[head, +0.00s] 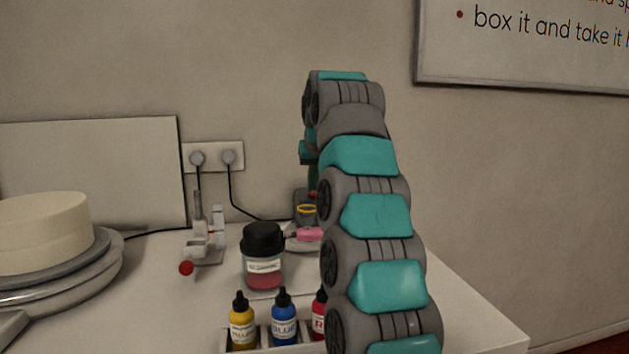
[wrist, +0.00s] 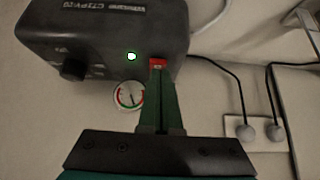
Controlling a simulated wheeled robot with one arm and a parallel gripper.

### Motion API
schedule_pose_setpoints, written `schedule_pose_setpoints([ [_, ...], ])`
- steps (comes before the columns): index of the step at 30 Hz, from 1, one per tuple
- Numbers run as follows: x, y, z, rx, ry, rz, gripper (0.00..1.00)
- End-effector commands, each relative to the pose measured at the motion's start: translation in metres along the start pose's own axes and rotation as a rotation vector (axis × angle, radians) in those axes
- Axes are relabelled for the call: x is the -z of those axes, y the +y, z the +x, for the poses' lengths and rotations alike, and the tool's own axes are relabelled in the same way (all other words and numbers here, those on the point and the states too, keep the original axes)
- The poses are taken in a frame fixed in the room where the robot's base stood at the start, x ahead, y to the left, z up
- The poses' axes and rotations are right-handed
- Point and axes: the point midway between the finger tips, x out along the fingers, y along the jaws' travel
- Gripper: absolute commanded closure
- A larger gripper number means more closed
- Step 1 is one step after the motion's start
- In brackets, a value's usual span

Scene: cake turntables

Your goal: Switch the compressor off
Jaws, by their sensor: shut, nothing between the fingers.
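The compressor (wrist: 105,22) is a dark grey box with lettering at the top of the wrist view. It has a black knob (wrist: 73,70), a lit green lamp (wrist: 131,56) and a small red switch (wrist: 158,62). A round gauge (wrist: 129,95) shows beside its lower edge. My gripper (wrist: 160,76) is shut and empty, its fingertips right at the red switch; I cannot tell whether they touch it. In the head view my arm covers much of the area at the back wall, and the switch cannot be made out clearly.
Wall sockets (head: 214,156) carry two plugs with black cables. A jar with a black lid (head: 263,255), several colour bottles (head: 285,318) and a small stand with a red ball (head: 203,244) are left of my arm. A cake (head: 45,228) is at far left.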

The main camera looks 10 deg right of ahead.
Motion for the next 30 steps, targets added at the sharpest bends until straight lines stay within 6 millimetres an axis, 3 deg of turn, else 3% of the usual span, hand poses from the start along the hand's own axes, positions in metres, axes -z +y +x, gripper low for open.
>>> schedule_pose_setpoints([
  [15, -0.013, 0.001, 0.011, 0.0, 0.073, 0.002, 1.0],
  [30, 0.002, 0.001, 0.004, -0.001, 0.071, 0.001, 1.0],
])
